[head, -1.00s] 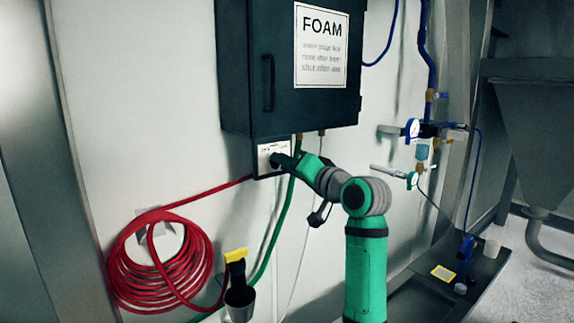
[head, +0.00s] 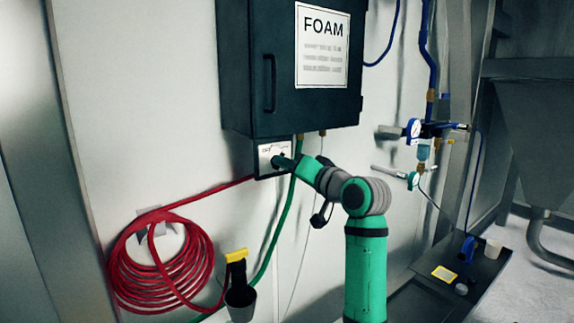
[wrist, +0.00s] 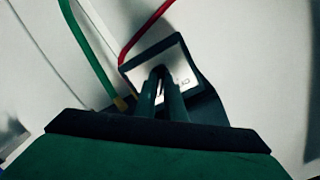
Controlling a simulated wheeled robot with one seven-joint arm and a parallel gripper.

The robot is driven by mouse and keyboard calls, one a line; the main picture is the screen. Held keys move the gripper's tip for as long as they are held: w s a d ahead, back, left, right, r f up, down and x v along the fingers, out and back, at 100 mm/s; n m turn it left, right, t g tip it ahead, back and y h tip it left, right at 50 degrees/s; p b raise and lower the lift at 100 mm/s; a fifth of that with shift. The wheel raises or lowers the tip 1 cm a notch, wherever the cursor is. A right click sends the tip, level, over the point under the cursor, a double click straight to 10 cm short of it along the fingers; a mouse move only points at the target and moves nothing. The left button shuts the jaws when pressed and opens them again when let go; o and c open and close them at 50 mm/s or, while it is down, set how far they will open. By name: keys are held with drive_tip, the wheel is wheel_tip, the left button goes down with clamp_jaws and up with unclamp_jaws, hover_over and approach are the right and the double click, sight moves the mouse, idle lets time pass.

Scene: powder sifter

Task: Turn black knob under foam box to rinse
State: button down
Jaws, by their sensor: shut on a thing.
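The dark foam box (head: 285,100) hangs on the wall with a white FOAM sign. Below it is a small box with a white label plate (head: 266,150), where the black knob sits. My gripper (head: 279,160) reaches this plate from the right in the head view. In the wrist view, the two fingers of my gripper (wrist: 160,92) are close together in front of the white plate (wrist: 178,64), shut on the black knob (wrist: 159,72). The fingers cover most of the knob, so its pointing direction cannot be told.
A red hose coil (head: 160,262) hangs at lower left, its line running to the small box. A green hose (head: 278,225) drops beside my arm. A cup with a yellow-topped tool (head: 238,285) is below. Blue pipes and gauges (head: 425,130) are at right.

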drive_tip(key=shift+d+n, duration=0.15)
drive_tip(key=shift+n, duration=3.45)
drive_tip(key=c, duration=1.8)
unclamp_jaws()
drive_tip(key=shift+c, duration=0.2)
drive_tip(key=shift+s, duration=0.1)
drive_tip(key=v, duration=1)
drive_tip(key=shift+s+d, duration=0.15)
drive_tip(key=shift+s, duration=0.15)
